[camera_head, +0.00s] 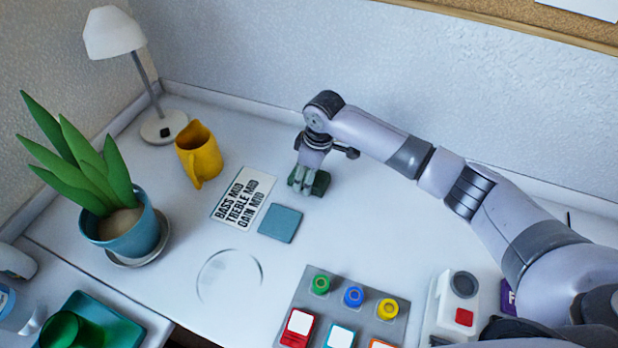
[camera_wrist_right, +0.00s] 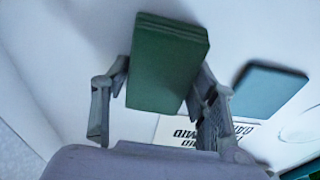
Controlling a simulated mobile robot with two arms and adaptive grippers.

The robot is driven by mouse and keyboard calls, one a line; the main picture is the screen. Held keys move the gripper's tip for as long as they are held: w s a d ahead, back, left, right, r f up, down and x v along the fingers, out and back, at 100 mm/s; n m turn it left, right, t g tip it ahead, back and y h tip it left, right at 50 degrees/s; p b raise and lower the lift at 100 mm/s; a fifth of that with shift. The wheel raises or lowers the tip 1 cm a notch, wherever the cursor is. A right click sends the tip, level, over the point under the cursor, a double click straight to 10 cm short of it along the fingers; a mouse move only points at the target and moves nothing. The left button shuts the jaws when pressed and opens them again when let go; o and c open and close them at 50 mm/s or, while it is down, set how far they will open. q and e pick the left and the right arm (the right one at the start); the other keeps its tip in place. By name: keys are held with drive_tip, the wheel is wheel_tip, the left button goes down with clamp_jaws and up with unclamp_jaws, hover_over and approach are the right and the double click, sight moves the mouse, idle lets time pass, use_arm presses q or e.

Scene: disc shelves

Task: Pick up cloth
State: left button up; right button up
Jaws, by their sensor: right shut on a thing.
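A dark green folded cloth (camera_head: 321,184) is at my right gripper (camera_head: 303,183), near the back middle of the white desk. In the right wrist view the green cloth (camera_wrist_right: 167,62) is a thick rectangle with layered edges, between the two fingers of the right gripper (camera_wrist_right: 160,92). The gripper is shut on it. In the head view the fingers hide part of the cloth. I cannot tell whether it touches the desk. My left gripper is not in view.
A teal square pad (camera_head: 280,223) and a lettered card (camera_head: 244,198) lie left of the gripper. A yellow jug (camera_head: 199,155), lamp (camera_head: 117,35) and potted plant (camera_head: 126,236) stand further left. A grey board (camera_head: 345,301) with coloured pieces is in front.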

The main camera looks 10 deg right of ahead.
wheel_tip(320, 180, up, 20)
idle(0.8)
drive_tip(key=o, duration=0.6)
drive_tip(key=c, duration=0.5)
